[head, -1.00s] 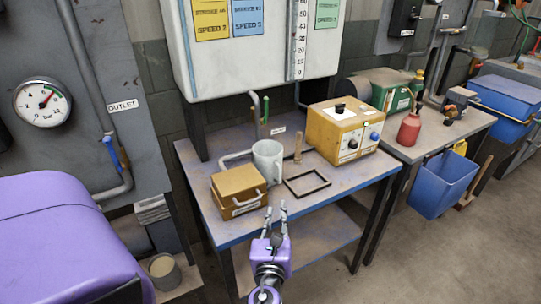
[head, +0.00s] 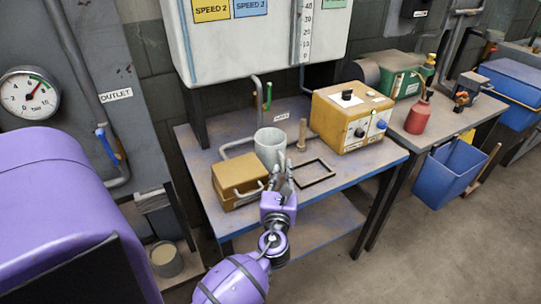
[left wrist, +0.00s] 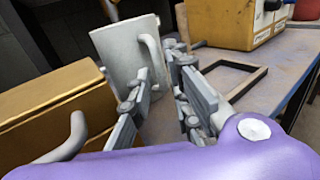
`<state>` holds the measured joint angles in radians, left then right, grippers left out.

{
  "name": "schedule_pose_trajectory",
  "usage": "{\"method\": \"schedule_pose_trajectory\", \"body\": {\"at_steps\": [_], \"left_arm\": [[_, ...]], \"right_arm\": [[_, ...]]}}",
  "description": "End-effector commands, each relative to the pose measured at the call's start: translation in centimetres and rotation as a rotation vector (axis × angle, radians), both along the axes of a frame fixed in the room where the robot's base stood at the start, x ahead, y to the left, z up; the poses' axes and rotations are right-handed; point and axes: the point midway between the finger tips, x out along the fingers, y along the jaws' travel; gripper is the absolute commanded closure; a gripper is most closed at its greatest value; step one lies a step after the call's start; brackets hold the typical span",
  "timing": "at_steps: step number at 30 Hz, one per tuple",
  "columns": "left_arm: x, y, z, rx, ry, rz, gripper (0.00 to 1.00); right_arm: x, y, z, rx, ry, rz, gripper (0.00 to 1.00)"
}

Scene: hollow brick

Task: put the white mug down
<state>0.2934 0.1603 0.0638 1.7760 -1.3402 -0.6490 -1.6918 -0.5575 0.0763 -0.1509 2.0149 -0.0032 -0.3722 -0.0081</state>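The white mug (head: 269,147) stands upright on the workbench (head: 222,221), between a tan box and a dark square frame. In the left wrist view the mug (left wrist: 122,52) shows its handle toward my gripper. My left gripper (head: 282,168) is in front of the mug. Its two fingers (left wrist: 158,66) are apart in the left wrist view, with the handle between or just beyond their tips. I cannot tell whether they touch it. The mug's lower part is partly hidden by the fingers. My right gripper is not in view.
The tan box (head: 236,178) sits close left of the mug. The dark frame (head: 329,178) lies flat to the right, with a small wooden peg (head: 302,135) behind. A yellow control box (head: 351,117) stands back right. Bare bench shows along the front right.

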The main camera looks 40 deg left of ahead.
Motion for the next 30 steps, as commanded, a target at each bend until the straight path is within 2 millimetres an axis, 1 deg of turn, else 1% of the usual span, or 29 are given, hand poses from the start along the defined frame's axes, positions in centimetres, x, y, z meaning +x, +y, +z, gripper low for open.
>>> {"method": "schedule_pose_trajectory", "body": {"at_steps": [3, 9, 10, 12, 14, 26, 30], "left_arm": [[0.69, 0.44, -0.09, -0.001, 0.002, -0.001, 0.82], [0.74, 0.50, -0.14, -0.001, 0.002, 0.000, 0.82], [0.74, 0.50, -0.14, -0.001, 0.002, 0.000, 0.84], [0.73, 0.49, -0.14, -0.001, 0.002, 0.000, 0.93], [0.73, 0.49, -0.14, -0.001, 0.002, 0.000, 1.00], [0.72, 0.49, -0.08, -0.001, 0.001, 0.000, 1.00], [0.73, 0.49, 0.29, 0.000, 0.000, 0.000, 1.00]], "right_arm": [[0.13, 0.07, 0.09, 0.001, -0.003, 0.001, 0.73], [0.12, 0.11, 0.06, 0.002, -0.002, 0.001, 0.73], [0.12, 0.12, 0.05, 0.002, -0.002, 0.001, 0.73], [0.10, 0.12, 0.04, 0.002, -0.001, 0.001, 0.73], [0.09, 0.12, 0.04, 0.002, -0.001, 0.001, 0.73], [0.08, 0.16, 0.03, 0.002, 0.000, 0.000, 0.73], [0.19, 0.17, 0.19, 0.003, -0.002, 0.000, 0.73]]}}
